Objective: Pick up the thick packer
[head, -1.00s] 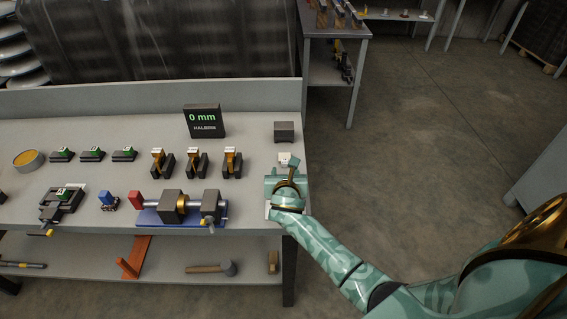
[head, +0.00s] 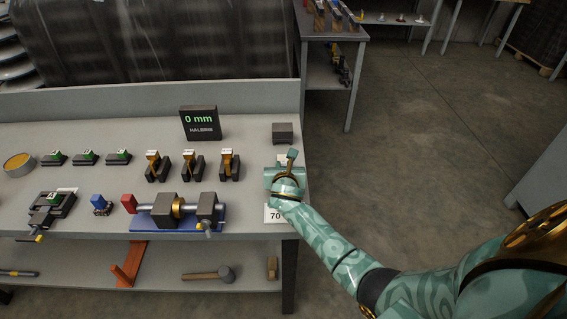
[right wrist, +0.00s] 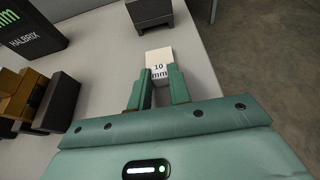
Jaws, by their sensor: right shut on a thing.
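The packer is a pale block marked "10 mm" (right wrist: 158,60). In the right wrist view it sits between the two green fingers of my right gripper (right wrist: 160,92), which is shut on it. In the head view my right gripper (head: 288,163) is over the right end of the bench and mostly hides the packer. I cannot tell whether the packer is clear of the bench top. My left gripper is not in view.
A dark grey block (head: 283,132) stands just beyond my right gripper. A "0 mm" display (head: 200,123) is at the back. Several dark holders with orange-brown pieces (head: 229,165) and a blue-based fixture (head: 168,218) lie to the left. A "70" card (head: 274,215) lies near the front edge.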

